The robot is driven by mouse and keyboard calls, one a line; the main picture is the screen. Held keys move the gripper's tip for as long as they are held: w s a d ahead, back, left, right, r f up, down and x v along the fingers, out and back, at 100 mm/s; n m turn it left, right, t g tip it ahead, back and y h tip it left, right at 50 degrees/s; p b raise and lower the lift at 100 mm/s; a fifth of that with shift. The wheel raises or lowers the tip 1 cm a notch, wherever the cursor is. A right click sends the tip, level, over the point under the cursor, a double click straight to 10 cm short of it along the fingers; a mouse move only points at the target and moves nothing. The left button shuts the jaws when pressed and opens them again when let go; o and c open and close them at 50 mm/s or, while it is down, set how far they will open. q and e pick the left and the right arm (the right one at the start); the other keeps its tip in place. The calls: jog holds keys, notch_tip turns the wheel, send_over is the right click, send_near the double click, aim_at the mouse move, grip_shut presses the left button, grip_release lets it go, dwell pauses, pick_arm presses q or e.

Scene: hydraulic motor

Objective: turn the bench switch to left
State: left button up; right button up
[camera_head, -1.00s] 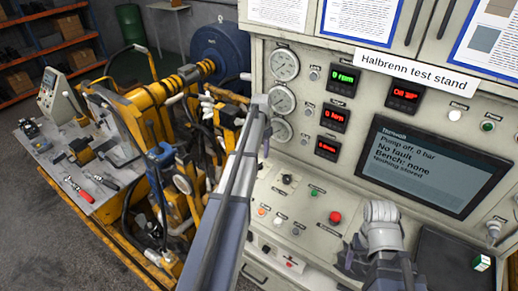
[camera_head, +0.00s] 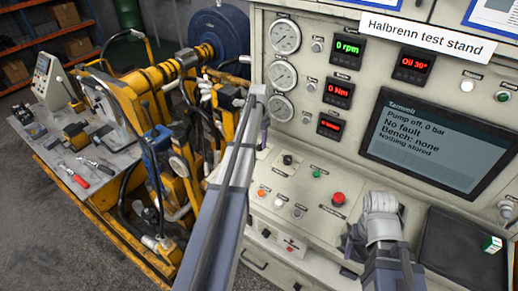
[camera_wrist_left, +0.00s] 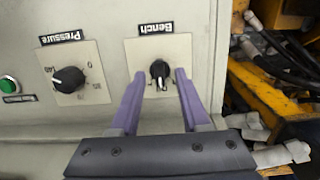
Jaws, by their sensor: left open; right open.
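The bench switch (camera_wrist_left: 160,70) is a small black knob on a pale plate under an upside-down "Bench" label in the left wrist view. Its white mark points toward the bottom of that picture. My left gripper (camera_wrist_left: 159,76) is open, with one purple finger on each side of the knob; I see a gap between the knob and each finger. In the head view my left gripper (camera_head: 265,132) is at the left end of the control panel, and the arm hides the switch. My right gripper (camera_head: 348,246) is open and empty above the panel's lower right part.
The black pressure knob (camera_wrist_left: 68,79) and a green button (camera_wrist_left: 9,85) sit beside the switch. A red button (camera_head: 338,198) and a screen (camera_head: 430,142) are further right. The yellow machine (camera_head: 180,150) with hoses stands left of the panel.

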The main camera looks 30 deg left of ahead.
pick_arm(q)
jog(key=shift+f, duration=0.55)
jog(key=shift+c, duration=0.2)
grip_shut()
